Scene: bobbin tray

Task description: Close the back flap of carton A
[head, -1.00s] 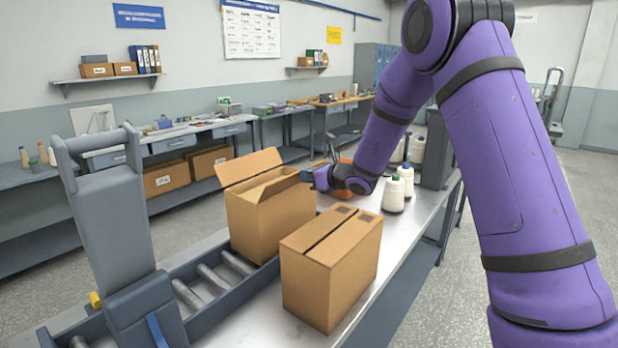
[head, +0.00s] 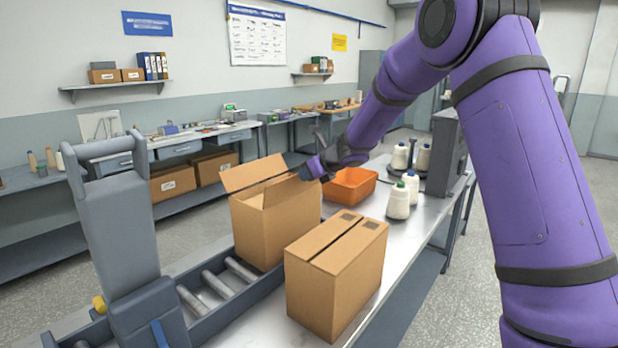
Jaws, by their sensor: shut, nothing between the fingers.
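An open brown carton (head: 268,228) stands on the roller conveyor. One flap (head: 252,173) stands up and leans outward along its far left edge; other flaps at the top look folded inward, with a dark gap between them. No letter shows, so I cannot tell which carton is A. My gripper (head: 306,173) is at the far right top corner of the open carton, just above or touching its edge; I cannot tell which. Its fingers are small, dark and shut, with nothing seen in them.
A second carton (head: 334,285) with its top closed stands in front on the table (head: 265,325). An orange bin (head: 352,190) and several thread cones (head: 399,203) stand behind to the right. A grey upright with a handle (head: 118,215) stands at the left.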

